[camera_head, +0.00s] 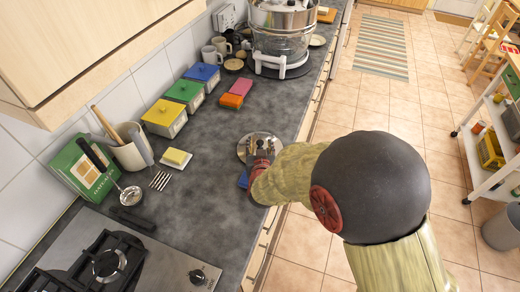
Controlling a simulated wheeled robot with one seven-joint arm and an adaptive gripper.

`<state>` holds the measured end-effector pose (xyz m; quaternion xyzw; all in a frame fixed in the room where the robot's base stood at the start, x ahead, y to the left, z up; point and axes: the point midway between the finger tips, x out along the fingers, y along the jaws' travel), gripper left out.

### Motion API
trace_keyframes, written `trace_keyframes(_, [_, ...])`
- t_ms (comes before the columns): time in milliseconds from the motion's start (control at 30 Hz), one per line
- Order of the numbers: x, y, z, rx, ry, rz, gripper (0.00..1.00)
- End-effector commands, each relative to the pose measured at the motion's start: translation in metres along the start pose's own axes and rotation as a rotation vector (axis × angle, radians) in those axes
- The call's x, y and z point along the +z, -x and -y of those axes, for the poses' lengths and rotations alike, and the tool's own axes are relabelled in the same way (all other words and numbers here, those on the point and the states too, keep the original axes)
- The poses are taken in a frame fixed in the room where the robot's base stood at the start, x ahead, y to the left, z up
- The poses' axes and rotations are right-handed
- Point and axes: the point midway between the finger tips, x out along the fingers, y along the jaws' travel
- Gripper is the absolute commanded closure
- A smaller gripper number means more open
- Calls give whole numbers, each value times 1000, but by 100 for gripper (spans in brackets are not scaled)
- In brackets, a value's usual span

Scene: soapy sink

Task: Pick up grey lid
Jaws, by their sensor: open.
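A round, shiny grey lid (243,148) lies on the dark countertop near its front edge, in the middle of the view. My gripper (261,146) is over the lid and covers part of it. Its jaws are open, with the fingertips at the lid's middle. I cannot tell whether the fingers touch the lid. My wrist and arm come in from the right and hide the counter edge there.
A blue item (243,179) lies partly hidden beside my wrist. A stove (165,262) is at the front. The counter between is clear.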

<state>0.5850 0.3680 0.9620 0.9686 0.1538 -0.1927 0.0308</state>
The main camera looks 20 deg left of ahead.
Motion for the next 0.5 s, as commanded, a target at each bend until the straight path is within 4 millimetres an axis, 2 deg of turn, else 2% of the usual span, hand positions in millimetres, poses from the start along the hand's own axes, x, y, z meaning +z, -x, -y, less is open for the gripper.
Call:
trace_keyframes(100, [0,1,0,0,0,0,59])
trace_keyframes(500, [0,1,0,0,0,0,82])
